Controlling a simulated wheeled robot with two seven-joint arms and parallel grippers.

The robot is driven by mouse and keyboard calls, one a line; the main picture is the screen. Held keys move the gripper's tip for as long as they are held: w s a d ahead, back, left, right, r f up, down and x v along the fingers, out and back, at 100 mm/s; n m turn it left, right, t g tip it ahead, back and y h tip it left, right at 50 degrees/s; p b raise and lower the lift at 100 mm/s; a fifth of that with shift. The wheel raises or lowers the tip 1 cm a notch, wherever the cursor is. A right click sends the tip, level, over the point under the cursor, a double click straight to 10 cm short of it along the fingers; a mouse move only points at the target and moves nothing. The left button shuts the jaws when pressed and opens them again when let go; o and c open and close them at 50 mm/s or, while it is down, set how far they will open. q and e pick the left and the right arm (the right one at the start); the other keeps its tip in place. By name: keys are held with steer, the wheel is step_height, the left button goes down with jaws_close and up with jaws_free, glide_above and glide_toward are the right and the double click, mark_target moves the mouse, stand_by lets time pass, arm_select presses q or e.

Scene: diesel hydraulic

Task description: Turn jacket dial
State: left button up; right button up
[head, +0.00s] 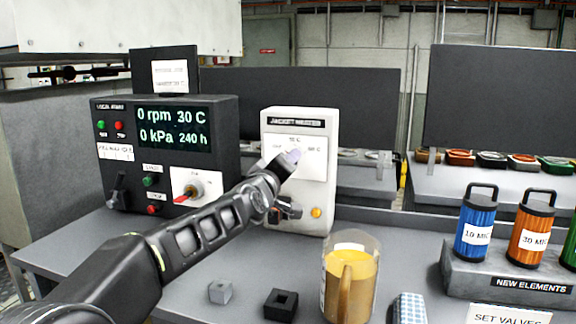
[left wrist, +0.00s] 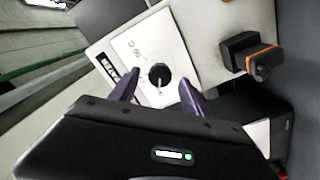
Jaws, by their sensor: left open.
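The white jacket heater box (head: 300,118) stands on the bench in the middle of the head view, with a white dial plate (head: 316,166). In the left wrist view, the jacket dial (left wrist: 159,75) is a round black knob with a white pointer mark, on the white plate (left wrist: 124,50). In the head view my left gripper (head: 293,156) is in front of this plate and hides the dial. In the left wrist view the purple fingers of my left gripper (left wrist: 159,82) are apart, one on each side of the dial; contact cannot be told. My right gripper is out of view.
A black-and-orange part (left wrist: 250,57) sits close to the gripper, low on the box. An amber button (head: 316,212) is beside it. A dark control panel (head: 120,175) stands left. A jug of yellow liquid (head: 350,280) stands in front. Filter elements (head: 475,222) stand right.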

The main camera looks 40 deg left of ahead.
arm_select(q)
steer(key=v, duration=0.5)
steer(key=shift+f, duration=0.1)
stand_by(0.4)
